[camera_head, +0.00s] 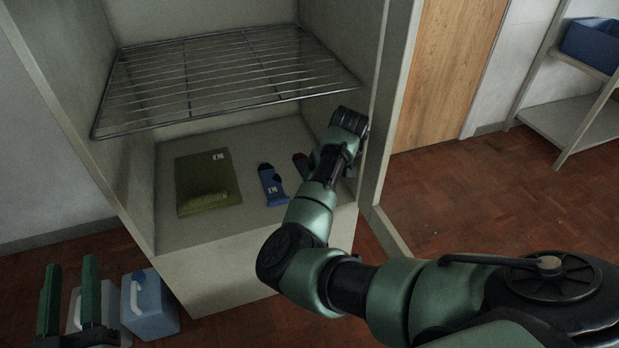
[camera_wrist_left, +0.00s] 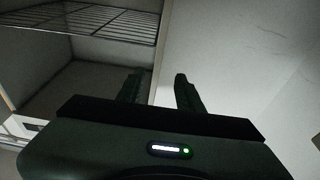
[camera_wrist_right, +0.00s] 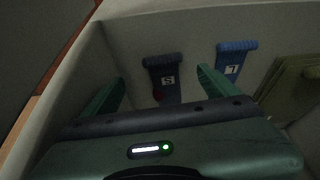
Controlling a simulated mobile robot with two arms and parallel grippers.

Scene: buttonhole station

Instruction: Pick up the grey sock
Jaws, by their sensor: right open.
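The grey sock (camera_wrist_right: 161,64), a dark slate colour with a pale label and a red patch, lies on the cabinet floor. In the right wrist view it is between the fingers of my right gripper (camera_wrist_right: 161,76), which is open. I cannot tell whether they touch it.
A blue sock (camera_head: 271,185) lies left of the grey one, and a folded green cloth (camera_head: 204,170) further left. A wire shelf (camera_head: 225,75) hangs above. The cabinet's right wall is close to my right gripper. A blue jug (camera_head: 152,305) stands on the floor.

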